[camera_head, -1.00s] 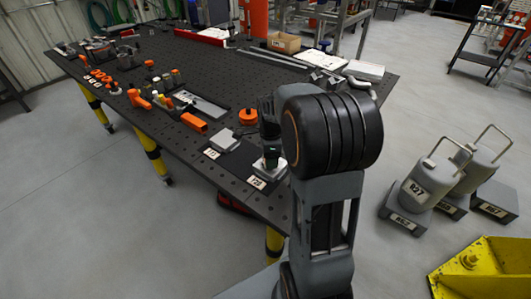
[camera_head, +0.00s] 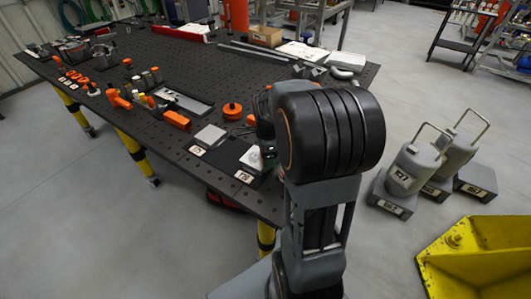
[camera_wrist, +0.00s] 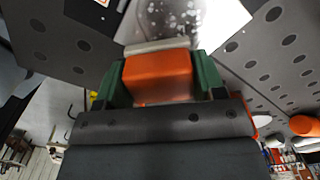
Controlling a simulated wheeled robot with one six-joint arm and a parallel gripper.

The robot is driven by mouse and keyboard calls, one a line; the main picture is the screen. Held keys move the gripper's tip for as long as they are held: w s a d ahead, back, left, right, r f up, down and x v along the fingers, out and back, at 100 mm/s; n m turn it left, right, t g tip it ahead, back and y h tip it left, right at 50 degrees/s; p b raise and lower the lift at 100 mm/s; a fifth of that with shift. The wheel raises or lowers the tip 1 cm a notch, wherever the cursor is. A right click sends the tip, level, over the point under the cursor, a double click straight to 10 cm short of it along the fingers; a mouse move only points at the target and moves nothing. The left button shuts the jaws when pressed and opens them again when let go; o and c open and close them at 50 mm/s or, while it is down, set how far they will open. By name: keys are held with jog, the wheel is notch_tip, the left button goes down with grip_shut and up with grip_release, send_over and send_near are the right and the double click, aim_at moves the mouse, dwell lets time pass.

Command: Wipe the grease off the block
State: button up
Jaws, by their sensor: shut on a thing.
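My gripper (camera_wrist: 160,72) has green fingers and is shut on an orange block-shaped wiper (camera_wrist: 158,78) with a pale pad (camera_wrist: 157,46) along its far edge. Just beyond the pad in the wrist view is a shiny metal block (camera_wrist: 180,18) with pale speckled spots on its face. I cannot tell whether the pad touches it. In the head view a light block (camera_head: 252,157) sits on the bench by a numbered tag, just left of my gripper (camera_head: 265,145), which my arm largely hides.
A second grey block (camera_head: 210,135) with its own tag lies left on the dark perforated bench (camera_head: 225,62).

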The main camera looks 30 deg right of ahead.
aim_at(249, 152)
jog(key=shift+a+f, duration=0.1)
jog(key=shift+f, duration=0.05)
jog(key=shift+w+a+r+p, duration=0.1)
jog(key=shift+w+a+p, duration=0.3)
jog(key=shift+w, duration=0.7)
jog(key=shift+w+a+r+p, duration=0.15)
jog(key=shift+w+a, duration=0.4)
jog(key=shift+w, duration=0.6)
jog(key=shift+w+a+f+p, duration=0.1)
jog(key=shift+w+a+p, duration=0.3)
jog(key=shift+w, duration=0.7)
jog(key=shift+a+r, duration=0.1)
jog(key=shift+r+p, duration=2.25)
jog(key=shift+r, duration=0.75)
jog(key=shift+r+p, duration=1.2)
jog(key=shift+r, duration=0.3)
